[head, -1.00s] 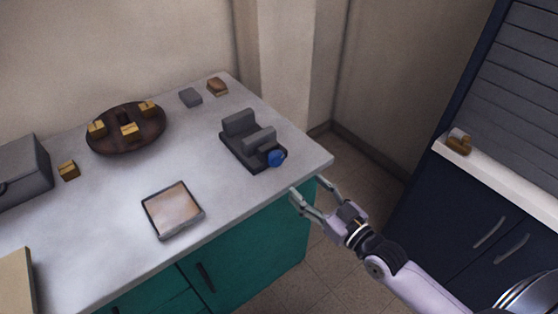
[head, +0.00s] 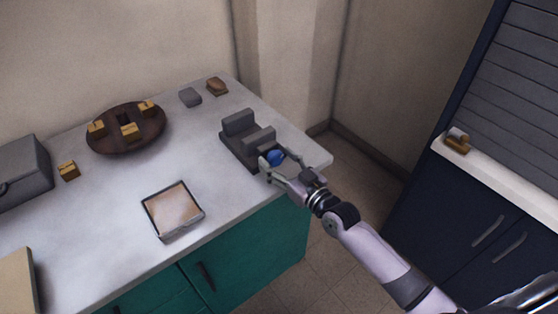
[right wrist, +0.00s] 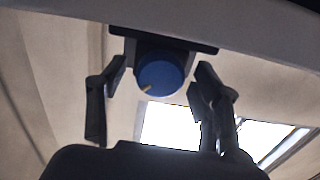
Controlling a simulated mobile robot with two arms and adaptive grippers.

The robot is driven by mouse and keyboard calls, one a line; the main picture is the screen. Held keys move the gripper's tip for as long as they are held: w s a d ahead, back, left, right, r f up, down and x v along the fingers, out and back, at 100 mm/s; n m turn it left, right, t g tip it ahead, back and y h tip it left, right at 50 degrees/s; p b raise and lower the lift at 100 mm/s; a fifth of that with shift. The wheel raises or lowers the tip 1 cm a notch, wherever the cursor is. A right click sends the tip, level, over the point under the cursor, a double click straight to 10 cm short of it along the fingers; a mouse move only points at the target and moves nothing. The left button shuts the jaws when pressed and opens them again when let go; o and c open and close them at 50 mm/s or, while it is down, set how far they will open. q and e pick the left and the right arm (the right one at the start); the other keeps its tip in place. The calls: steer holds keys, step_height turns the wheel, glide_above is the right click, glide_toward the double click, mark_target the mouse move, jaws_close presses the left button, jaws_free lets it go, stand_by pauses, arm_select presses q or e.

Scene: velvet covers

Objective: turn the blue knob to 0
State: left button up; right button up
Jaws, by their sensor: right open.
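The blue knob (head: 275,157) sits on the front end of a dark grey device (head: 240,146) near the right corner of the counter. My right gripper (head: 270,169) is open, with its fingertips at the knob. In the right wrist view the knob (right wrist: 161,76) shows face-on between the two open fingers (right wrist: 158,92), with visible gaps to both. A small yellowish pointer mark on its face points to the lower left. No number scale can be read. My left gripper is not in view.
A shallow square tray (head: 173,211) lies on the counter (head: 105,215) to the left. Behind are a round brown turntable (head: 143,139) with several golden blocks, a grey block (head: 190,97) and a brown block (head: 217,86). A grey box (head: 20,172) stands far left.

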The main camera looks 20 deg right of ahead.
steer(key=shift+c, duration=0.6)
steer(key=c, duration=1.1)
steer(key=shift+o, duration=0.2)
steer(key=shift+n, duration=0.3)
steer(key=n+p, duration=0.2)
steer(key=n, duration=0.1)
steer(key=shift+r+n, duration=0.1)
steer(key=shift+n, duration=0.2)
steer(key=n+p, duration=0.1)
steer(key=n, duration=0.3)
steer(key=shift+n, duration=0.4)
steer(key=o, duration=1.2)
steer(key=shift+a, duration=0.1)
